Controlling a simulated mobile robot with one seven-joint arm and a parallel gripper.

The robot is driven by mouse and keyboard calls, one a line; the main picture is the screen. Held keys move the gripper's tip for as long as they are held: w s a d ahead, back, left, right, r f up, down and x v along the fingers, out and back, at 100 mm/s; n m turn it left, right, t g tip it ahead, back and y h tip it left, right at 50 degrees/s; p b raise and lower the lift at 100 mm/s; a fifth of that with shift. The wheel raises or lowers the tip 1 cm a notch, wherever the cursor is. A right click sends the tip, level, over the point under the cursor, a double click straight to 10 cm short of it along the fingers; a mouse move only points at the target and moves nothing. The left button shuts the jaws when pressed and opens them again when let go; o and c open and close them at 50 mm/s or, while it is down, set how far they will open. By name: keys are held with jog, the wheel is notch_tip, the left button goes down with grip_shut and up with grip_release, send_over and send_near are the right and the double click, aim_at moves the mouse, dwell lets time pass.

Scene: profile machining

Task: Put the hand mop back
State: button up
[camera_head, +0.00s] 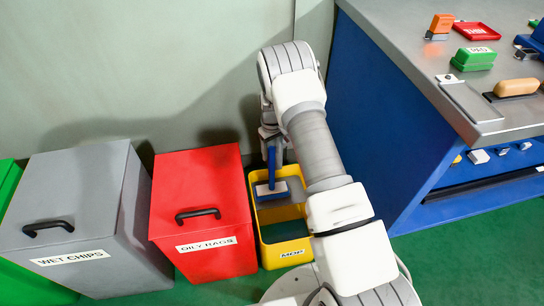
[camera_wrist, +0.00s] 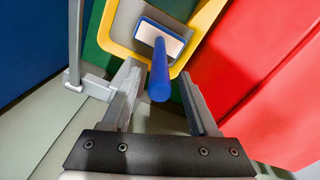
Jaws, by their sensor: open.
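The hand mop has a blue handle (camera_head: 271,166) and a flat white head (camera_head: 270,190). It stands upright in the back part of the yellow bucket (camera_head: 252,220) labelled MOP, which has a grey inset. In the wrist view the blue handle (camera_wrist: 160,78) points up toward the camera, with the white head beneath it inside the yellow rim (camera_wrist: 118,47). My gripper (camera_wrist: 156,75) is open, its fingers on either side of the handle end with gaps showing. In the head view my gripper (camera_head: 270,138) is over the handle, its fingertips partly hidden.
A red OILY RAGS bin (camera_head: 203,215) stands close left of the bucket, with a grey WET CHIPS bin (camera_head: 80,222) beyond it. The wall is close behind.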

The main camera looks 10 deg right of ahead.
notch_tip(320, 180, up, 7)
jog(key=shift+f+p, duration=0.1)
jog(key=shift+p, duration=0.65)
jog(key=s+r+m+t, duration=0.1)
jog(key=s+r, duration=0.3)
jog(key=r, duration=0.6)
jog(key=s+r+m+t, duration=0.1)
jog(key=s+r, duration=0.2)
jog(key=r, duration=0.6)
jog(key=s+r+t, duration=0.1)
jog(key=s+r, duration=0.3)
jog(key=r, duration=0.6)
jog(key=s+r+m+t, duration=0.1)
jog(key=s+r, duration=0.3)
jog(key=s, duration=0.8)
jog(key=s+r+m+t, duration=0.1)
jog(key=s+r, duration=0.3)
jog(key=s, duration=0.8)
jog(key=shift+s+m+t, duration=0.15)
jog(key=shift+m+t, duration=0.15)
jog(key=shift+r, duration=0.1)
notch_tip(320, 180, up, 22)
jog(key=p, duration=2.1)
jog(key=shift+f+p, duration=0.2)
jog(key=shift+p, duration=0.2)
